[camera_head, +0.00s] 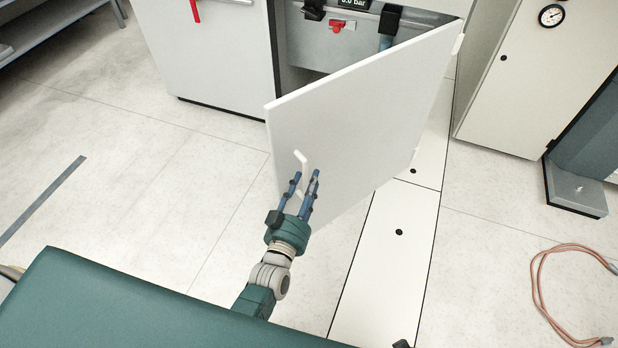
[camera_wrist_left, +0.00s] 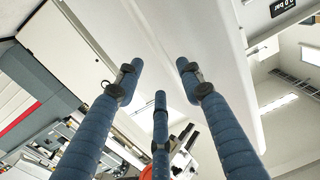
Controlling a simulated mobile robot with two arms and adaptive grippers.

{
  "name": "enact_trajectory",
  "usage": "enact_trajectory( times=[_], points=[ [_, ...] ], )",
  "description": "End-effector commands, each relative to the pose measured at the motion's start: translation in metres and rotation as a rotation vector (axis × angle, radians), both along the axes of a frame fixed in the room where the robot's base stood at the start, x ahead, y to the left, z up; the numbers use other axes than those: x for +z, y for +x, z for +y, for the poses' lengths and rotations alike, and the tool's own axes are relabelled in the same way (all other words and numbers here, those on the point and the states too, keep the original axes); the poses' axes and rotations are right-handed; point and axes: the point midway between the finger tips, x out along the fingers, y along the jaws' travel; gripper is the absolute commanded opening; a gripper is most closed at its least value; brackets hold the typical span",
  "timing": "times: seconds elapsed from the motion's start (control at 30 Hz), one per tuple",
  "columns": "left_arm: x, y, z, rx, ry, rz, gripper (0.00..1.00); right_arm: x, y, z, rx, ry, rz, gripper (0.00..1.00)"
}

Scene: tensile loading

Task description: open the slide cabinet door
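The white cabinet door (camera_head: 365,115) stands swung well out from the cabinet (camera_head: 205,50), so the inside shows behind it. A pale bar handle (camera_head: 304,161) is on the door's near face, close to its free edge. My left gripper (camera_head: 304,177) is at this handle, its blue fingers spread apart; they partly hide the handle's lower part. Whether they touch it I cannot tell. In the left wrist view the fingers (camera_wrist_left: 160,85) are also apart, with the pale door panel (camera_wrist_left: 195,35) beyond them and nothing clearly held. My right gripper is not in view.
Inside the cabinet are a red valve handle (camera_head: 337,25) and a pressure display (camera_head: 354,4). A second cabinet with a gauge (camera_head: 551,15) stands at right. An orange cable (camera_head: 540,285) lies on the floor at right.

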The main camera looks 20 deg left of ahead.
Motion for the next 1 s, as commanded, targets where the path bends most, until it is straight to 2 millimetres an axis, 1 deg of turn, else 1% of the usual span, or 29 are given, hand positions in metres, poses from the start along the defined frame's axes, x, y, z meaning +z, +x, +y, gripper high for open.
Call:
enact_trajectory(
  times=[0.03, 0.2, 0.3, 0.4, 0.5, 0.6, 0.87, 0.97, 1.0],
  points=[
    [-0.002, -0.013, 0.001, 0.0, 0.0, 0.004, 0.38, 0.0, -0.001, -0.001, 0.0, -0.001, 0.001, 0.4],
    [-0.002, -0.051, 0.003, 0.001, 0.0, 0.005, 0.38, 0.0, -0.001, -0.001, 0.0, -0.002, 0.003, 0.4],
    [-0.002, -0.07, 0.005, 0.003, 0.0, 0.004, 0.38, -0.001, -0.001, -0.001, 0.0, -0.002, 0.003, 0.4],
    [-0.002, -0.085, 0.006, 0.003, 0.0, 0.004, 0.38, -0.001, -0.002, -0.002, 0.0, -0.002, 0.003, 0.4],
    [-0.001, -0.095, 0.006, 0.004, 0.0, 0.002, 0.38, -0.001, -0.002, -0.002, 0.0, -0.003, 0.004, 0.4],
    [-0.001, -0.1, 0.007, 0.004, 0.0, 0.003, 0.38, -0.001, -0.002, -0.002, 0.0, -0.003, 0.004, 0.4],
    [-0.001, -0.101, 0.007, 0.004, 0.0, 0.002, 0.38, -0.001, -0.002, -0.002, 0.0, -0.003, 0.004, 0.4],
    [-0.005, -0.1, 0.006, -0.001, 0.002, 0.014, 0.2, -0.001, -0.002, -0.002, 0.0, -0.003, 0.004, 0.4],
    [-0.012, -0.101, 0.005, -0.008, 0.003, 0.036, 0.12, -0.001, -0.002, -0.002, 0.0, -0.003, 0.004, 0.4]
  ],
)
